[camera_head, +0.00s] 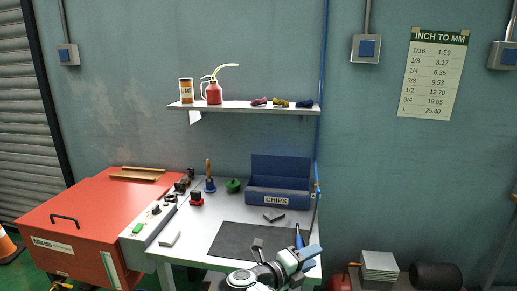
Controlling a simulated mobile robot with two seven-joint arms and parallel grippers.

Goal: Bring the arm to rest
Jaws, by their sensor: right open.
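My right gripper (309,258) is at the bottom middle, over the front right part of the white bench top (196,240). It is open, and I see nothing held between its fingers. My right arm (262,276) comes up from the bottom edge and hides the front of the bench there. A blue-handled tool (299,238) stands or lies just behind the gripper; I cannot tell whether they touch. My left gripper is not in view.
A blue CHIPS bin (277,184) stands behind. A red cabinet (85,210) is at the left. A wall shelf (240,107) holds an oil can (213,93). A dark cylinder (436,275) is lower right.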

